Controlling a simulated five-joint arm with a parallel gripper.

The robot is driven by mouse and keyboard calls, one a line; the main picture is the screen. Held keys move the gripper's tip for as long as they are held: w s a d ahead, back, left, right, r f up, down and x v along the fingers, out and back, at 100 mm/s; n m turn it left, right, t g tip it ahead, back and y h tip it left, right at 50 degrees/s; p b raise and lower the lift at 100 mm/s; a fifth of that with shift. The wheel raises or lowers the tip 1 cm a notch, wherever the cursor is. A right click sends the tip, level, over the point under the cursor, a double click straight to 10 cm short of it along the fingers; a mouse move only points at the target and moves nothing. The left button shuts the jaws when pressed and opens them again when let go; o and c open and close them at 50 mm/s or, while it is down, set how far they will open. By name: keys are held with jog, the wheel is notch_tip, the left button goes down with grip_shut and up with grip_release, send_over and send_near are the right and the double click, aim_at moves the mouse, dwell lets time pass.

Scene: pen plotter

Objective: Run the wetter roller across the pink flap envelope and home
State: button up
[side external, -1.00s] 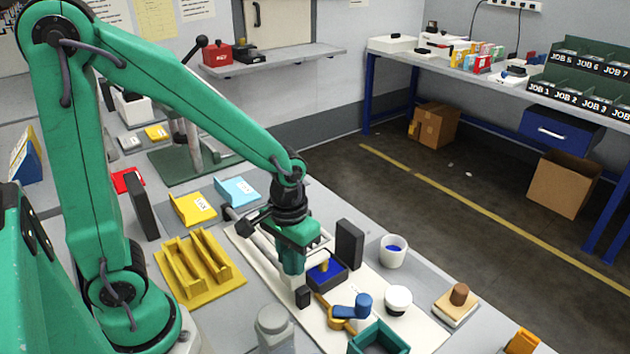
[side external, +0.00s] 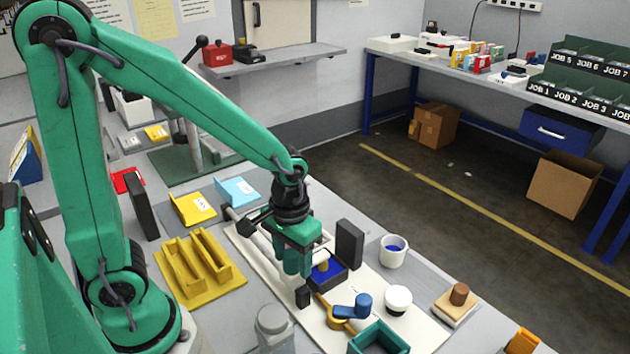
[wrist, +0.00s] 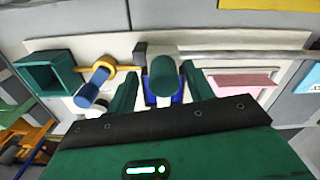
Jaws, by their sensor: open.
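My gripper (wrist: 160,92) is open, its two green fingers spread wide at either side of a dark green rounded handle end (wrist: 162,74) without visibly touching it. A white part shows beside that handle; I take them for the wetter roller. It stands over a dark tray with a blue inside (wrist: 150,99). In the side view my gripper (side external: 293,272) is low, just left of that tray (side external: 336,276), and a white piece (side external: 320,257) shows beside the fingers. The pink flap envelope (wrist: 236,84) lies right of the tray in the wrist view; my arm hides it in the side view.
A black upright block (side external: 349,243) stands behind the tray. A blue-topped piece (side external: 352,307) with a yellow ring, a white round pot (side external: 397,299) and a teal open box (side external: 379,340) stand in front. A white cup (side external: 393,251) is to the right.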

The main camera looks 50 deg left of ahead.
jog(key=shift+r, duration=3.8)
jog(key=shift+r, duration=0.1)
jog(key=shift+s+a+r+t, duration=0.25)
jog(key=shift+r+t, duration=0.05)
jog(key=shift+r, duration=0.15)
jog(key=s+a+r+m+t, duration=0.2)
jog(key=s+a+r+t, duration=0.2)
jog(key=s+r+t, duration=0.1)
jog(key=shift+s+a+r, duration=0.2)
jog(key=shift+s+r, duration=0.1)
jog(key=shift+r, duration=0.45)
